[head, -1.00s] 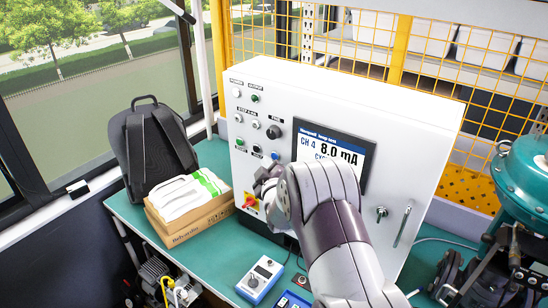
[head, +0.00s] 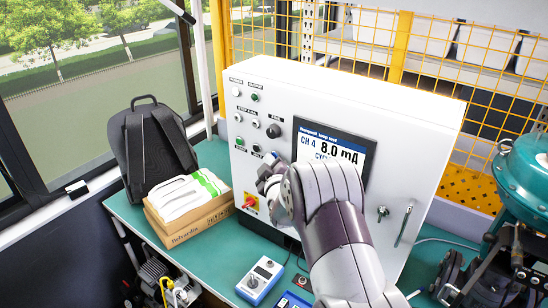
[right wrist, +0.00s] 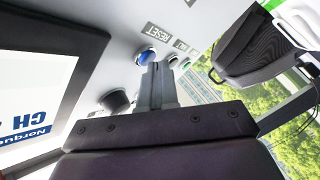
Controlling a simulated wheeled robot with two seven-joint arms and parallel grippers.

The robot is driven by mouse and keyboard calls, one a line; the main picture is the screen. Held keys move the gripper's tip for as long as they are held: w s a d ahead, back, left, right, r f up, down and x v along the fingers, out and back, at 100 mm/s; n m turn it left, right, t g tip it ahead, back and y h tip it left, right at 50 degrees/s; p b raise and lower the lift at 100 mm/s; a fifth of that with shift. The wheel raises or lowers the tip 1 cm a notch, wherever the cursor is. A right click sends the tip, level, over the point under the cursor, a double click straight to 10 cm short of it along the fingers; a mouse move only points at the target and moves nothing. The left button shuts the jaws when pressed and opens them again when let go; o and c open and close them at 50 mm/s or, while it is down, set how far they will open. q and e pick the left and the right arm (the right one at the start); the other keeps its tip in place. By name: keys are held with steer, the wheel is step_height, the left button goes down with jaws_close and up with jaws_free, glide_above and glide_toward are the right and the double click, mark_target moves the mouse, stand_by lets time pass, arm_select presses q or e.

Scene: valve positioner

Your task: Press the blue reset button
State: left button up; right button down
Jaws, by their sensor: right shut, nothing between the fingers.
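The blue reset button (right wrist: 146,56) is on the white panel face, beside a RESET label, in the right wrist view. My right gripper (right wrist: 160,67) is shut and empty, with its fingertips overlapping the button's edge in that view. I cannot tell whether they touch it. In the head view my right gripper (head: 266,172) is at the panel's lower left controls, seen from behind, and it largely hides the blue button. My left gripper is not in view.
The white control box (head: 420,150) stands on the green bench (head: 210,250). Close to my right gripper are a red-and-yellow switch (head: 250,203), a green button (head: 240,142) and a screen (head: 345,150). A carton (head: 190,222) and backpack (head: 150,150) stand left.

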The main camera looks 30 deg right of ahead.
steer(key=shift+w+d, duration=0.1)
steer(key=shift+d, duration=0.1)
stand_by(0.4)
steer(key=shift+a, duration=0.15)
steer(key=shift+s+a, duration=0.35)
steer(key=shift+a, duration=0.25)
steer(key=shift+a+b, duration=0.1)
steer(key=shift+b, duration=0.2)
steer(key=shift+s+a, duration=0.3)
steer(key=shift+a, duration=0.45)
steer(key=shift+s+a, duration=0.35)
steer(key=shift+a, duration=0.35)
steer(key=shift+s+a, duration=0.3)
steer(key=shift+a, duration=0.45)
